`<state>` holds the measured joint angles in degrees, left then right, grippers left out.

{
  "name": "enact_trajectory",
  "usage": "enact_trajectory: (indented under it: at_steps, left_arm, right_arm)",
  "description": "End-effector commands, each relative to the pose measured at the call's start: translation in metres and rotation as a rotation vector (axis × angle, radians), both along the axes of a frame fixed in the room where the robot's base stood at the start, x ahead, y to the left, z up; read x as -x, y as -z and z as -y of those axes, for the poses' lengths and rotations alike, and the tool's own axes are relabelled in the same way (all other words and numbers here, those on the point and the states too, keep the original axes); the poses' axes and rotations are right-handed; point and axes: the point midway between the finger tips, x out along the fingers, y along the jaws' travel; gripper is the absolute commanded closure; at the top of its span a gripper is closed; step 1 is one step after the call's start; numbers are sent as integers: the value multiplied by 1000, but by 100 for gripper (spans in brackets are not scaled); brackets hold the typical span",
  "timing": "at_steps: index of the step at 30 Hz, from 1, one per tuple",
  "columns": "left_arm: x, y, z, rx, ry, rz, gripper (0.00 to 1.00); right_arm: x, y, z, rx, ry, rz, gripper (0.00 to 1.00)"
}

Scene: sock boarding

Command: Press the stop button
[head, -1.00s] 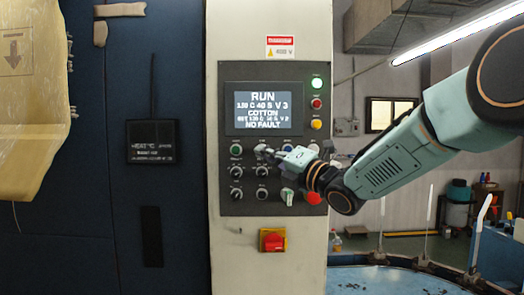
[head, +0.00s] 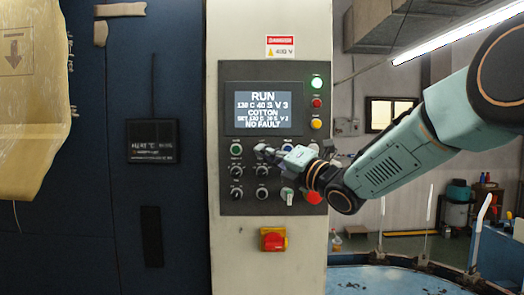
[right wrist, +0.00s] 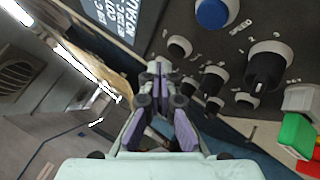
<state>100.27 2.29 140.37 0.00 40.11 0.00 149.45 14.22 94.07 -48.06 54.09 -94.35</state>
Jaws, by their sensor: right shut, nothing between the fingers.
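The control panel (head: 275,208) is on the pale cabinet column in the head view, with a lit screen (head: 263,108) reading RUN and NO FAULT. My right gripper (head: 264,152) is shut and empty. Its tips are at the panel's upper button row, between a green button (head: 237,149) and a blue button (head: 287,147), and cover what lies behind them. I cannot read the button labels, so I cannot tell which is stop. The right wrist view shows the closed fingers (right wrist: 158,68) near the panel face; contact cannot be told. My left gripper is not in view.
Green, red (head: 316,103) and yellow round parts stand beside the screen. Black knobs (head: 236,194) sit below the button row. A red switch on yellow (head: 273,239) is lower down. A blue drum top (head: 390,280) is at lower right.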

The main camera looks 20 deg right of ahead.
Motion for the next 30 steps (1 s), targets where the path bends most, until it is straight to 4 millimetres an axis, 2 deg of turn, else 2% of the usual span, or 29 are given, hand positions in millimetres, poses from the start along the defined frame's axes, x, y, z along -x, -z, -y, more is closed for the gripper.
enact_trajectory:
  at_steps: [30]
  left_arm:
    - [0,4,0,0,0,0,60]
  right_arm:
    - [-10,1,3,0,0,0,100]
